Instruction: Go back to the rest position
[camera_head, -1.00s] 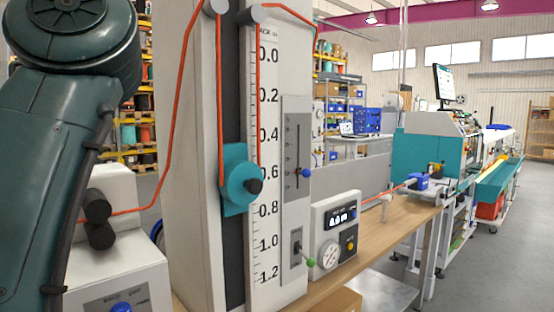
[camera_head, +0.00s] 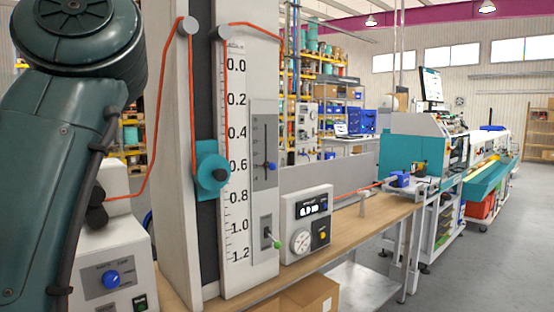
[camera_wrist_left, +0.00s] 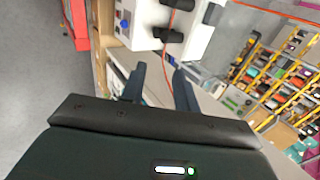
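My left gripper (camera_wrist_left: 160,88) shows in the left wrist view with its two dark fingers apart and nothing seen between them. Beyond the fingers is a white box with black rollers (camera_wrist_left: 172,35) and an orange cable. In the head view my left arm fills the left side, and its gripper is out of frame. My right gripper is in neither view. The tall tower with the scale (camera_head: 236,190) stands close in front, with a teal slider (camera_head: 212,171) near 0.6 and the orange cable (camera_head: 192,110) running over its top rollers.
A white box with a blue knob (camera_head: 112,278) stands left of the tower, partly behind my arm. A small gauge box (camera_head: 306,222) sits on the wooden bench (camera_head: 350,232). A teal machine (camera_head: 405,150) stands further right. Cardboard boxes (camera_head: 310,292) are below the bench. Grey floor is clear at right.

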